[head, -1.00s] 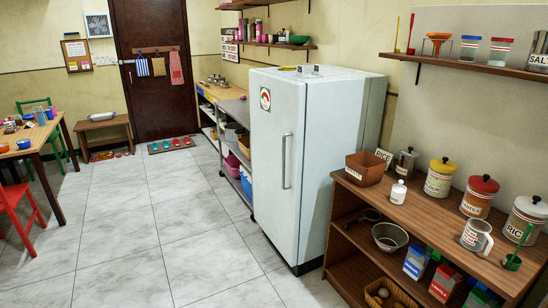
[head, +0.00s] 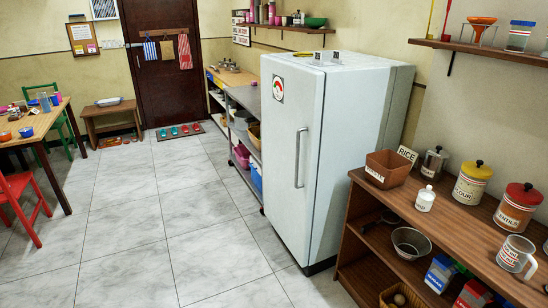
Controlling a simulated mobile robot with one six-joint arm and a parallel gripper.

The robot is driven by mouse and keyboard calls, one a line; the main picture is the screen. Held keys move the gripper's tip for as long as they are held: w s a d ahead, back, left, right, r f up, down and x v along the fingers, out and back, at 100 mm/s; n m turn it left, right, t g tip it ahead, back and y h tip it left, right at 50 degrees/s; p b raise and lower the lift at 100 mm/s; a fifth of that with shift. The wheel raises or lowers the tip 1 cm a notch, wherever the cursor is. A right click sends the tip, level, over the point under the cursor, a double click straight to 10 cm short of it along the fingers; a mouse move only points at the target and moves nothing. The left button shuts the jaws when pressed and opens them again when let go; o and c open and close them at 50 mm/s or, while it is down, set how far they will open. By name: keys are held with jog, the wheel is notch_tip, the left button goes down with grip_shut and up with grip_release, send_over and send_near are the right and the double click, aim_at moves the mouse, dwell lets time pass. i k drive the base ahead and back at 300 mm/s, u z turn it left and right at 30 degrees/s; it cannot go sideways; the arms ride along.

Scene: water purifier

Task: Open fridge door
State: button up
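The white fridge (head: 338,150) stands right of centre in the head view. Its door (head: 285,165) faces left and looks closed. A long vertical metal handle (head: 299,158) sits on the door, near the edge closer to me. My gripper is not in the picture, so nothing shows touching the handle.
Clear tiled floor (head: 160,230) lies in front of the door. A wooden shelf unit (head: 450,225) with jars and a mug stands close on the right. A counter (head: 240,105) stands beyond the fridge. A table (head: 45,122) and red chair (head: 22,205) are at left.

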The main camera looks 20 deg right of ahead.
aim_at(292, 94)
jog(key=u, duration=0.8)
jog(key=i, duration=1.05)
jog(key=u, duration=0.6)
